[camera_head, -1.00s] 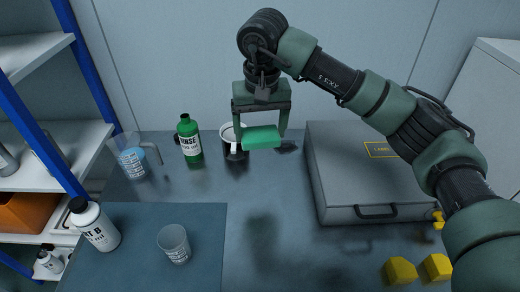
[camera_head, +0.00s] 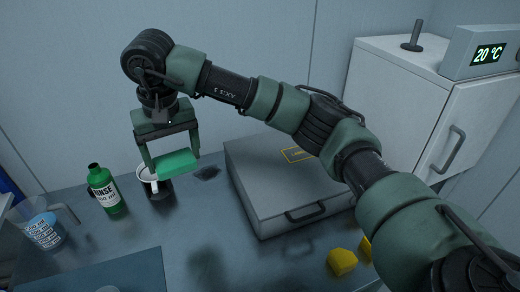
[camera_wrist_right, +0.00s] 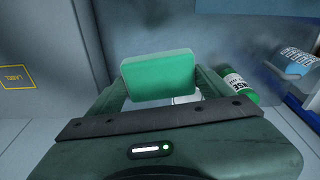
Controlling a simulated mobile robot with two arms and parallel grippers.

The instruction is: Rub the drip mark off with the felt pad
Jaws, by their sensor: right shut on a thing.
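The green felt pad (camera_head: 176,162) is held flat between the two fingers of my right gripper (camera_head: 172,150), which is shut on it. The pad is up in the air above the rear of the bench, in front of part of the white-rimmed mug. In the right wrist view the pad (camera_wrist_right: 160,75) spans the fingers. A dark, smudgy patch (camera_head: 207,172) on the bench, just right of the pad in the head view, looks like the drip mark. The pad is apart from it. My left gripper is not in view.
The mug (camera_head: 154,184), a green rinse bottle (camera_head: 104,188) and a jug of blue liquid (camera_head: 43,230) stand left. A grey case (camera_head: 285,185) lies right of the dark patch. Yellow blocks (camera_head: 342,262) lie in front. A white cabinet (camera_head: 425,100) stands at the right.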

